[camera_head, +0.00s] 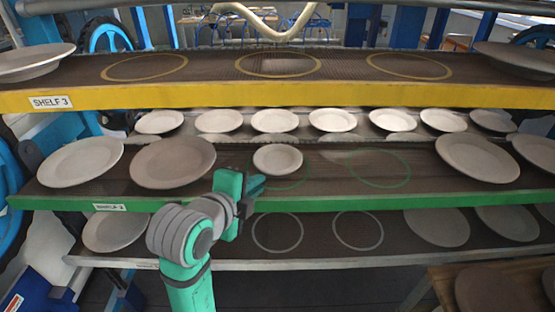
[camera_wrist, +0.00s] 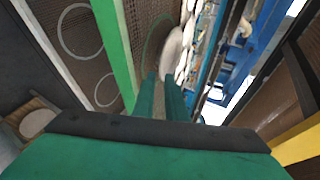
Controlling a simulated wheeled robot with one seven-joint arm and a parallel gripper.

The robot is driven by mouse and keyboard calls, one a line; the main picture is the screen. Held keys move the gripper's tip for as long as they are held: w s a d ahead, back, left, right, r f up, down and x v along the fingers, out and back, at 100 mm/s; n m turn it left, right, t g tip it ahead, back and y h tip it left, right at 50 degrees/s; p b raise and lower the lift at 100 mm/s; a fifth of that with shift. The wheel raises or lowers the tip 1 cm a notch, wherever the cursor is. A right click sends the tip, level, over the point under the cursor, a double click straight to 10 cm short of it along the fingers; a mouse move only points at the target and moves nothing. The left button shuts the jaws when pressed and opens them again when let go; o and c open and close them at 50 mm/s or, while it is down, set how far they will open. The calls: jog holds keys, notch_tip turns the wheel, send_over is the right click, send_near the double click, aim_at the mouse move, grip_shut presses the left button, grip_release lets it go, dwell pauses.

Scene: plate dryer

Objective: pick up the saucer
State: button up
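The saucer (camera_head: 278,159), a small pale round dish, is at the middle, green-edged shelf, over the back left part of a green ring. My gripper (camera_head: 258,186) is at that shelf's front edge, just left of and in front of the saucer. In the wrist view, the two green fingers of my gripper (camera_wrist: 158,78) stand apart with a gap between them. A pale dish that looks like the saucer (camera_wrist: 173,48) shows just past the fingertips. I cannot tell whether its rim lies between them.
Larger plates (camera_head: 173,162) stand left of the saucer and others (camera_head: 478,158) at the right. An empty green ring (camera_head: 380,168) marks free room between. The yellow-edged shelf (camera_head: 280,97) is above. A lower shelf (camera_head: 330,262) has two empty white rings.

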aim_at(269, 173)
jog(key=x, duration=0.5)
jog(key=shift+w, duration=0.3)
jog(key=x, duration=0.5)
jog(key=shift+a+f, duration=0.1)
jog(key=shift+a, duration=0.15)
grip_shut()
jog(key=shift+w, duration=0.1)
jog(key=shift+w, duration=0.1)
